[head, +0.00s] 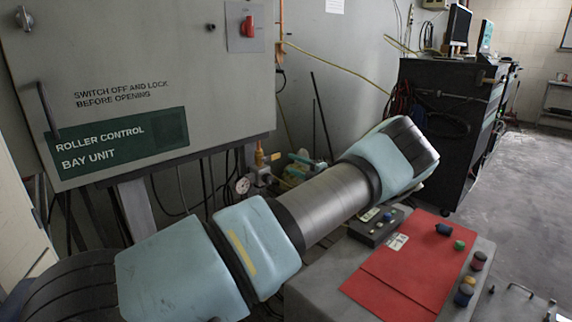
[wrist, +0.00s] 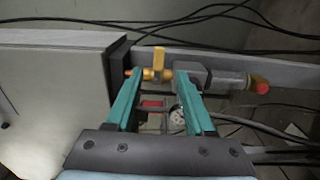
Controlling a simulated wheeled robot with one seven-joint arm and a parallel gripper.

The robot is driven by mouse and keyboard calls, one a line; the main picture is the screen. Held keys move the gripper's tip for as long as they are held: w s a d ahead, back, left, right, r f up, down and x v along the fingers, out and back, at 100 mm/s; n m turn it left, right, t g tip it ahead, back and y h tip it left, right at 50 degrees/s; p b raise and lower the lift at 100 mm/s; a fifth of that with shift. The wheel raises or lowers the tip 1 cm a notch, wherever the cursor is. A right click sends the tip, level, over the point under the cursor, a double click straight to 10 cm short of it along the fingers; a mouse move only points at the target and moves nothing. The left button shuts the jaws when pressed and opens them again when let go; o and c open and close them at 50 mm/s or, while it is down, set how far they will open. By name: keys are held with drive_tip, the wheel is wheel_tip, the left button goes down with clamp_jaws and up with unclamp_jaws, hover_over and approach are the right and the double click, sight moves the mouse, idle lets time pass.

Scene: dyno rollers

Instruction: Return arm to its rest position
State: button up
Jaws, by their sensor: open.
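My gripper (wrist: 157,75) shows in the wrist view as two teal fingers, spread apart with nothing held between them. A brass valve with a yellow handle (wrist: 158,60) appears between and just beyond the fingertips; I cannot tell whether a finger touches it. In the head view my arm stretches from the lower left to the upper right, above the bench. I cannot clearly make out my gripper in the head view. A round pressure gauge (head: 242,186) stands left of the arm, near brass fittings (head: 260,156).
A grey control cabinet (head: 140,60) with a red switch (head: 249,27) stands at the left. A black cabinet (head: 455,125) stands behind. Open floor (head: 530,190) lies at the right.

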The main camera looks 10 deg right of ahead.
drive_tip(key=shift+s+d, duration=0.3)
drive_tip(key=shift+s, duration=0.2)
drive_tip(key=s+a+n+g+p, duration=0.1)
drive_tip(key=s+a+n+g, duration=0.25)
drive_tip(key=a+n, duration=0.4)
drive_tip(key=s+a+n+g, duration=0.2)
drive_tip(key=a+n+g, duration=0.35)
drive_tip(key=a, duration=0.35)
drive_tip(key=s+a+n+g+p, duration=0.1)
drive_tip(key=s+a+n+g, duration=0.2)
drive_tip(key=a+n, duration=0.5)
drive_tip(key=s+a+r+n+h+p, duration=0.1)
drive_tip(key=s+a+r+n+h, duration=0.1)
drive_tip(key=s+n, duration=0.5)
drive_tip(key=s+a+r+n+g+h, duration=0.1)
drive_tip(key=s+r+n+h, duration=0.3)
drive_tip(key=s+n, duration=0.4)
drive_tip(key=s+a+r+n+g+h+p, duration=0.1)
drive_tip(key=s+a+r+n+h, duration=0.2)
drive_tip(key=s+n, duration=0.5)
drive_tip(key=r+n, duration=0.1)
drive_tip(key=n, duration=0.2)
drive_tip(key=shift+a+r+p, duration=0.2)
drive_tip(key=shift+a+p, duration=0.15)
